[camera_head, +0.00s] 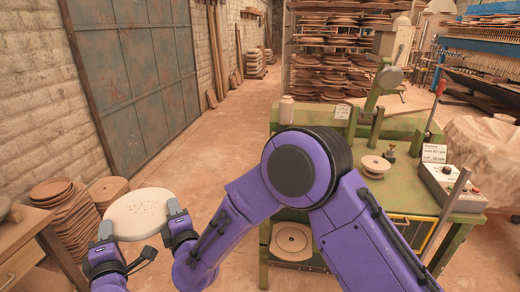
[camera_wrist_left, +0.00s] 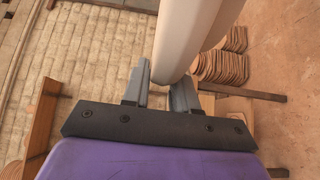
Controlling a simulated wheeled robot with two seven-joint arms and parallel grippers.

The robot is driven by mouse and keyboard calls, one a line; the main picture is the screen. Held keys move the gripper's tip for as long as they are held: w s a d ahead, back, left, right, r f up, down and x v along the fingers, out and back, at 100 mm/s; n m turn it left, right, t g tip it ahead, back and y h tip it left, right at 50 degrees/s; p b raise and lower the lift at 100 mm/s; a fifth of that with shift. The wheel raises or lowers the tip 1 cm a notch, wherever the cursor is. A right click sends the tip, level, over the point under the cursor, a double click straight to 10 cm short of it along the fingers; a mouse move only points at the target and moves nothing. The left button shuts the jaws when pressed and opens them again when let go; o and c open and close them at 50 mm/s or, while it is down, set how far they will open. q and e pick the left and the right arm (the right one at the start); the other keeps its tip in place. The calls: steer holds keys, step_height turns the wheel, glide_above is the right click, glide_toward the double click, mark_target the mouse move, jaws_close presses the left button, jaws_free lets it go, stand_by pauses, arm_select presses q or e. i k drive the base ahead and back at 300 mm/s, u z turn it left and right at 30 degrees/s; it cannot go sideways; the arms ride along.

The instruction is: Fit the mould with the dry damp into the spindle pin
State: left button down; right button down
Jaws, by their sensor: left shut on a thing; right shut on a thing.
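The mould (camera_head: 142,213) is a cream-white round disc with small brown specks on its upper face. It is held off the floor at the lower left of the head view, between my two grippers. My left gripper (camera_head: 106,231) is shut on its left edge, and my right gripper (camera_head: 176,212) is shut on its right edge. In the left wrist view the pale mould (camera_wrist_left: 195,35) sits between the fingers of my left gripper (camera_wrist_left: 160,88). A pale round spindle head (camera_head: 375,164) stands on the green machine, well right of the mould. I cannot make out its pin clearly.
The green machine bench (camera_head: 330,165) carries a control box (camera_head: 452,187) and a lever (camera_head: 437,100). Stacked brown discs (camera_head: 64,212) and a wooden table (camera_head: 22,242) lie close left of the mould. Racks (camera_head: 335,60) stand behind. The floor between mould and bench is open.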

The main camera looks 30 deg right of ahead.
mark_target(376, 162)
steer(key=z, duration=2.05)
steer(key=i, duration=2)
steer(key=u, duration=0.2)
